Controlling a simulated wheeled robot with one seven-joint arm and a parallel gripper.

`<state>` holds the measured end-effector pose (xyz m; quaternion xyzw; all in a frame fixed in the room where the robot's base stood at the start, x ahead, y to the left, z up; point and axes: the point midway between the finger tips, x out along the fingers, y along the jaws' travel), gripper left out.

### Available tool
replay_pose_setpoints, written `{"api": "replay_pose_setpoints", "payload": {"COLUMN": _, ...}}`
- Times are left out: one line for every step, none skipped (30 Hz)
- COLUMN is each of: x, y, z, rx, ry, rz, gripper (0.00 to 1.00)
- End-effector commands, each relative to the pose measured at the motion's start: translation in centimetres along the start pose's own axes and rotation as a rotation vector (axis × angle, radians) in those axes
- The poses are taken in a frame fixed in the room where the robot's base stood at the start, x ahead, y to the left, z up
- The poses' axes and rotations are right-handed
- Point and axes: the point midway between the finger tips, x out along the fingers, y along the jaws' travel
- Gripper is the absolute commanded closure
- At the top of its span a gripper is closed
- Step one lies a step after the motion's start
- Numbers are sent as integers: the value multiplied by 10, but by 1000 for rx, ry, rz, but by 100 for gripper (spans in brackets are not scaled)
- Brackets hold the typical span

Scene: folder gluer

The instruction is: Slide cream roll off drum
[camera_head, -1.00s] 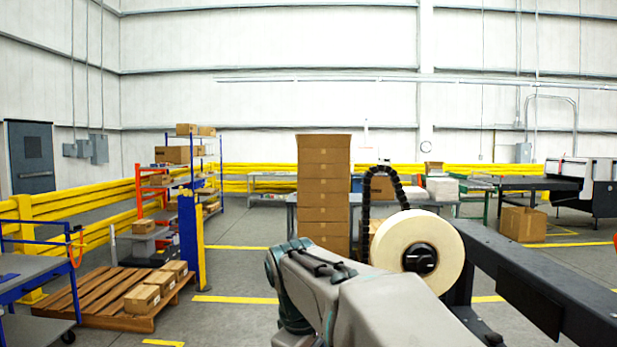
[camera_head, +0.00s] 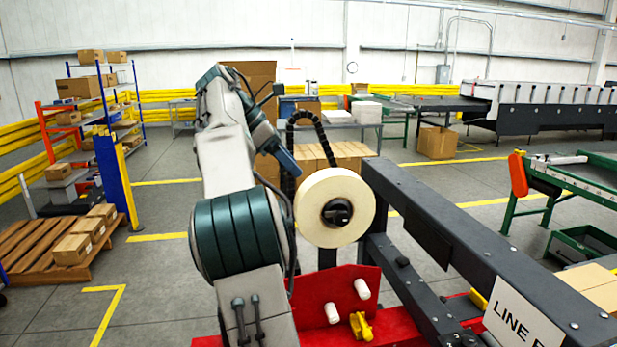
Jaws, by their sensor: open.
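The cream roll (camera_head: 317,190) is a thick pale disc, seated upright on a dark drum hub (camera_head: 337,212) whose black end shows at its centre. The hub is at the end of the dark grey machine frame, near the middle of the camera_head view. My arm rises on the left of the roll, and its far part bends down behind and to the left of the roll. I see nothing touching the roll's front face.
A dark machine beam (camera_head: 470,245) with a white sign runs to the lower right. A red plate (camera_head: 345,285) with white pegs and a yellow knob lies below the roll. A black cable chain (camera_head: 308,118) arches behind it.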

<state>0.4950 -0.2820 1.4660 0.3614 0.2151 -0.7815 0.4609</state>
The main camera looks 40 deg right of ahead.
Motion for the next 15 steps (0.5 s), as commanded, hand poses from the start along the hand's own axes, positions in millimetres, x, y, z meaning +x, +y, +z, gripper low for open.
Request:
{"api": "replay_pose_setpoints", "payload": {"x": 2, "y": 0, "z": 0, "rx": 0, "ry": 0, "rz": -1, "gripper": 45}}
{"api": "replay_pose_setpoints", "payload": {"x": 4, "y": -1, "z": 0, "rx": 1, "ry": 1, "rz": -1, "gripper": 45}}
{"api": "replay_pose_setpoints", "payload": {"x": 6, "y": -1, "z": 0, "rx": 1, "ry": 1, "rz": -1, "gripper": 45}}
{"api": "replay_pose_setpoints", "payload": {"x": 8, "y": -1, "z": 0, "rx": 1, "ry": 1, "rz": 0, "gripper": 45}}
{"api": "replay_pose_setpoints", "payload": {"x": 10, "y": -1, "z": 0, "rx": 1, "ry": 1, "rz": 0, "gripper": 45}}
{"api": "replay_pose_setpoints", "payload": {"x": 13, "y": -1, "z": 0, "rx": 1, "ry": 2, "rz": 0, "gripper": 45}}
{"api": "replay_pose_setpoints", "payload": {"x": 15, "y": -1, "z": 0, "rx": 0, "ry": 2, "rz": -1, "gripper": 45}}
{"api": "replay_pose_setpoints", "payload": {"x": 17, "y": -1, "z": 0, "rx": 0, "ry": 2, "rz": 0, "gripper": 45}}
{"api": "replay_pose_setpoints", "payload": {"x": 20, "y": -1, "z": 0, "rx": 0, "ry": 2, "rz": 0, "gripper": 45}}
{"api": "replay_pose_setpoints", "payload": {"x": 22, "y": -1, "z": 0, "rx": 0, "ry": 2, "rz": 0, "gripper": 45}}
{"api": "replay_pose_setpoints", "payload": {"x": 24, "y": -1, "z": 0, "rx": 1, "ry": 2, "rz": 0, "gripper": 45}}
{"api": "replay_pose_setpoints", "payload": {"x": 27, "y": -1, "z": 0, "rx": 1, "ry": 2, "rz": 0, "gripper": 45}}
{"api": "replay_pose_setpoints", "payload": {"x": 29, "y": 0, "z": 0, "rx": 1, "ry": 3, "rz": 1, "gripper": 45}}
{"api": "replay_pose_setpoints", "payload": {"x": 31, "y": -1, "z": 0, "rx": 2, "ry": 3, "rz": 1, "gripper": 45}}
{"api": "replay_pose_setpoints", "payload": {"x": 34, "y": -1, "z": 0, "rx": 2, "ry": 3, "rz": 1, "gripper": 45}}
